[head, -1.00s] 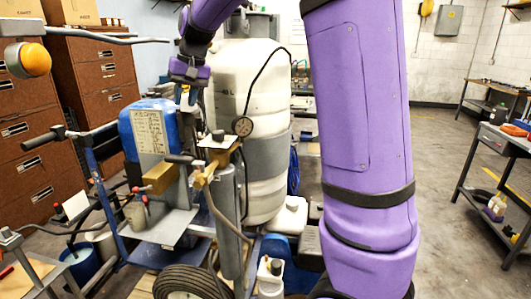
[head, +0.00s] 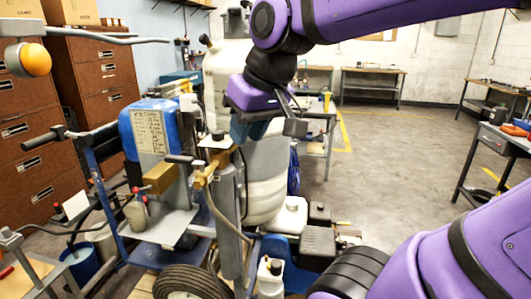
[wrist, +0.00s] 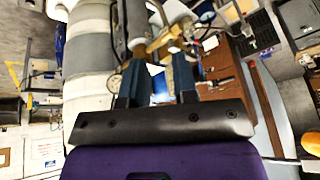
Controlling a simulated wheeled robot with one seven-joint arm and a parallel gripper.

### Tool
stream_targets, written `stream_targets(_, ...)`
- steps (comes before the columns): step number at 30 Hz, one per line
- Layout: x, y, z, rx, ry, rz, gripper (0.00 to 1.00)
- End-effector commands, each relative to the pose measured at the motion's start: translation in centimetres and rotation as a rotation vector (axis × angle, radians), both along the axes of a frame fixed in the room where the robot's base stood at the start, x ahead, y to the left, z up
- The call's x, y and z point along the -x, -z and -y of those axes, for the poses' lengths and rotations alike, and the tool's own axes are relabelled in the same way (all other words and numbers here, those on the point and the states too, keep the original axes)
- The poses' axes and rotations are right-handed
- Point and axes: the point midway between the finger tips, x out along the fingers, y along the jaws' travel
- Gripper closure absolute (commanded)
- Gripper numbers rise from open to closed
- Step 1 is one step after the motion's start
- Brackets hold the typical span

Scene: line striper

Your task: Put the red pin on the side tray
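A small red part (head: 137,190), which may be the red pin, stands beside a beige cup (head: 135,214) on the machine's left; at this size I cannot tell whether it is in a hole or loose. A grey metal tray (head: 178,233) lies below and right of the cup, and may be the side tray. My gripper (head: 252,132) is in front of the white tank, to the right of and above the red part and well apart from it. In the wrist view my gripper (wrist: 157,72) has its two blue fingers apart with nothing held between them.
A brass valve (head: 205,175) and hose stand below and left of my gripper. A blue container (head: 150,130) with a label is behind the cup. The white tank (head: 265,190) is close behind my gripper. Open floor (head: 390,150) lies to the right.

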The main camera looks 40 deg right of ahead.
Motion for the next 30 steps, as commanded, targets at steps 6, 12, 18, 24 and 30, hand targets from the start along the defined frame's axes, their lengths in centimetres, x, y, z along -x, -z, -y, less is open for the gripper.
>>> stream_targets(6, 3.9, 2.1, -0.3, 0.059, -0.019, 0.039, 0.73)
stream_targets(12, 4.9, 2.8, -0.3, 0.078, -0.022, 0.05, 0.73)
stream_targets(18, 4.9, 2.8, -0.3, 0.079, -0.023, 0.05, 0.73)
stream_targets(24, 4.9, 2.8, -0.3, 0.077, -0.023, 0.05, 0.73)
stream_targets(30, 4.9, 2.8, -0.3, 0.077, -0.023, 0.05, 0.73)
